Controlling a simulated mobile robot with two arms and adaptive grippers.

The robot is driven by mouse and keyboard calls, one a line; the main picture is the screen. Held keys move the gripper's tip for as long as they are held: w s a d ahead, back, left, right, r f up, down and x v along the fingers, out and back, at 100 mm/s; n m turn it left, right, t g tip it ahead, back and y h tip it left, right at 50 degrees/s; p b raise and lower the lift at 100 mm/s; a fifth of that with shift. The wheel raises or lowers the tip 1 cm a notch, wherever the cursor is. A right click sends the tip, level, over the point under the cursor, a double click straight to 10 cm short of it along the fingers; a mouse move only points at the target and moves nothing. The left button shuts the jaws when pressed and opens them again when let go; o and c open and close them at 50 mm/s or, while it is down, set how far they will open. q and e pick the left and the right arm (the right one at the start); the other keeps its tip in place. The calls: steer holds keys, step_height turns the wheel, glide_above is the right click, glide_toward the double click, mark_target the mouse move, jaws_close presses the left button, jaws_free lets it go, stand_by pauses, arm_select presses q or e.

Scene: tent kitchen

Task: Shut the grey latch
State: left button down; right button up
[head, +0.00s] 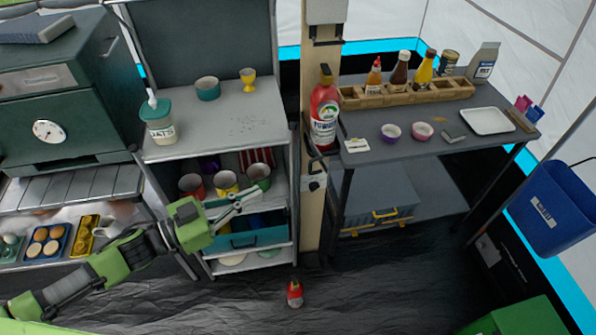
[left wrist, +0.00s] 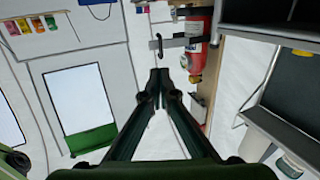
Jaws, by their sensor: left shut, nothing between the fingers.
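A wooden post (head: 312,215) stands between the shelf unit and the table, with small dark and pale fittings (head: 315,183) on its front. I cannot tell for sure which fitting is the grey latch. In the left wrist view a grey bar (left wrist: 180,43) lies level beside the red extinguisher, with a black handle (left wrist: 158,45) near its left end; it may be the latch. My left gripper (head: 262,191) is shut and empty, in front of the shelf unit and left of the post. Its shut fingertips (left wrist: 158,76) show below the bar. My right gripper is not in view.
A red fire extinguisher (head: 324,113) is on the post. The shelf unit (head: 240,122) holds cups and bowls. The dark table (head: 375,155) at right carries bottles and a white tray (head: 487,121). A small red item (head: 295,293) stands on the open dark floor.

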arm_select(q)
steer(key=p+x, duration=0.3)
steer(key=x, duration=0.9)
steer(key=shift+w+d, duration=0.25)
